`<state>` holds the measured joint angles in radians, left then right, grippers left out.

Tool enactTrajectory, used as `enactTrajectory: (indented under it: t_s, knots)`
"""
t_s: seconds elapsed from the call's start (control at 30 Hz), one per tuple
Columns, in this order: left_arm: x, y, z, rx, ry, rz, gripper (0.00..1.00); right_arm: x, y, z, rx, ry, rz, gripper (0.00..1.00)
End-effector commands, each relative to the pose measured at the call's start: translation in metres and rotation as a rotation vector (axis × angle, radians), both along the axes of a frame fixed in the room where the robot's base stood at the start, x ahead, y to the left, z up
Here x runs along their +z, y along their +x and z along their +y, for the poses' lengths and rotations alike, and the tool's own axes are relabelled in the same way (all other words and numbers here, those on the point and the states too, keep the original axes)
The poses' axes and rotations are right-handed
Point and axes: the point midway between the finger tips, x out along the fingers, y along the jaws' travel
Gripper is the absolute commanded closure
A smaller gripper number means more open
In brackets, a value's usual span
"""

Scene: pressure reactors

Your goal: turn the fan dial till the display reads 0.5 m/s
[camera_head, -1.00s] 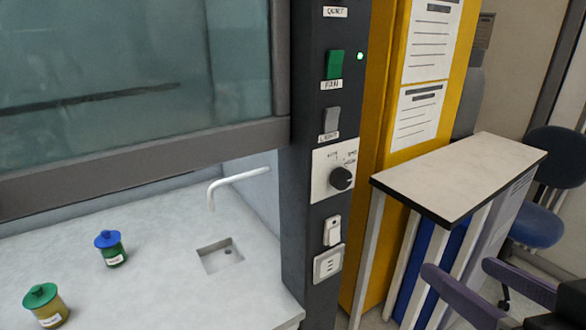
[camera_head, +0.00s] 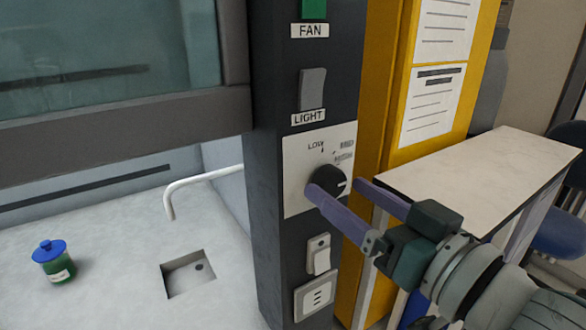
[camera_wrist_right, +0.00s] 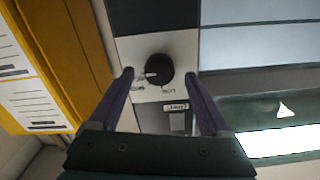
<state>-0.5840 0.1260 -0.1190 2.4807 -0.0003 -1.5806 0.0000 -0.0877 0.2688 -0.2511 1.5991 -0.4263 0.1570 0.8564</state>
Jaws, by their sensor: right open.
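The fan dial (camera_head: 326,183) is a round black knob with a white pointer mark, on a white plate (camera_head: 296,190) on the dark column of the fume hood. The plate carries a LOW label at the top; the other lettering is too small to read. My right gripper (camera_head: 335,188) is open, its two purple fingers reaching toward the dial. In the right wrist view the dial (camera_wrist_right: 159,70) sits between the fingertips (camera_wrist_right: 158,72), with gaps on both sides. In the head view one finger covers the dial's lower left. No display reading is visible. My left gripper is out of view.
Above the dial are a grey LIGHT switch (camera_head: 311,89) and a green FAN switch (camera_head: 313,8). Below are a white switch (camera_head: 318,254) and a socket (camera_head: 315,296). A side table (camera_head: 480,165) stands close on the right, beside a yellow cabinet (camera_head: 382,110).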

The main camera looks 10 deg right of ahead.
Motion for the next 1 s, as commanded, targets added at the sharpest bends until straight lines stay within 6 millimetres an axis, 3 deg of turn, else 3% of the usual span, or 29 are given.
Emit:
enactTrajectory:
  t_s: [0.13,0.43,1.0]
  knots:
    - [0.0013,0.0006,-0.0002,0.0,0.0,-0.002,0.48,0.0002,0.0114,0.0043,0.0,-0.002,-0.001,0.19]
    - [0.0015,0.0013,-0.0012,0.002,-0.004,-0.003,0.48,-0.0001,0.0138,0.0055,0.001,-0.001,-0.001,0.19]
    - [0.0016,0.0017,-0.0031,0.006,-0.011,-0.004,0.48,-0.0002,0.0135,0.0051,0.0,-0.001,0.0,0.81]
